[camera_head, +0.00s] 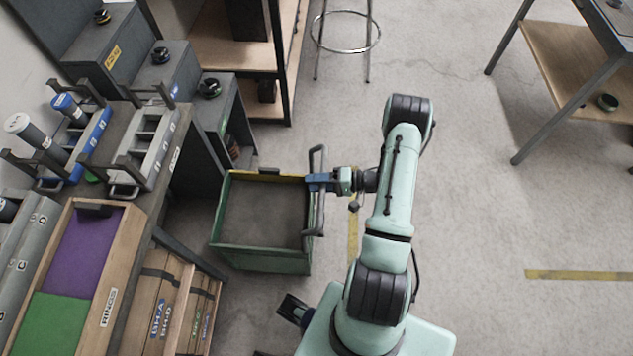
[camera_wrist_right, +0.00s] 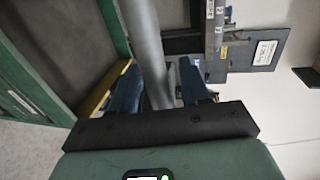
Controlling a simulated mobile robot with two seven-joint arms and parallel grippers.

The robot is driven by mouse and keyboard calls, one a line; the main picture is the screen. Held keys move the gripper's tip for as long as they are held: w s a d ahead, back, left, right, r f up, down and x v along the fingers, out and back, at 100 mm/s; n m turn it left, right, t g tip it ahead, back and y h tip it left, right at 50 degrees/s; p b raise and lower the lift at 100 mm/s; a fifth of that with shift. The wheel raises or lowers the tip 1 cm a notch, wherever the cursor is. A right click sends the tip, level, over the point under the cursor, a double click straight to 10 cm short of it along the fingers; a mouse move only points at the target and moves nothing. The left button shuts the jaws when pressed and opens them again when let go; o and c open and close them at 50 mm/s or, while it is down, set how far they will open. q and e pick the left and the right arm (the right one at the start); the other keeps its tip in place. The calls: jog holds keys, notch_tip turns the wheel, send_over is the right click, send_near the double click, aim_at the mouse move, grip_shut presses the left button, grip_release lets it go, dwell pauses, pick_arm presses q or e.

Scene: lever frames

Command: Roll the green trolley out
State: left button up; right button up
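The green trolley (camera_head: 262,260) is an open, empty box on the floor beside the workbench and a row of grey cabinets. A grey bar handle (camera_head: 318,212) stands upright at its right side; it also shows as a thick grey bar in the right wrist view (camera_wrist_right: 147,45). My right gripper (camera_head: 320,183) is at this handle, with the bar between its blue fingers (camera_wrist_right: 160,85). The fingers look closed around it, though a thin gap at one finger is hard to judge.
The workbench with a wooden tray (camera_head: 110,285) and wooden crates (camera_head: 165,290) are left of the trolley. Grey cabinets (camera_head: 225,120) and a shelf (camera_head: 240,50) stand behind. A stool (camera_head: 345,48) and a table (camera_head: 565,70) are farther back. The floor at right is clear.

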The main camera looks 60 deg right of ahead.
jog(key=v, duration=1.3)
jog(key=shift+s, duration=0.2)
jog(key=shift+r, duration=0.1)
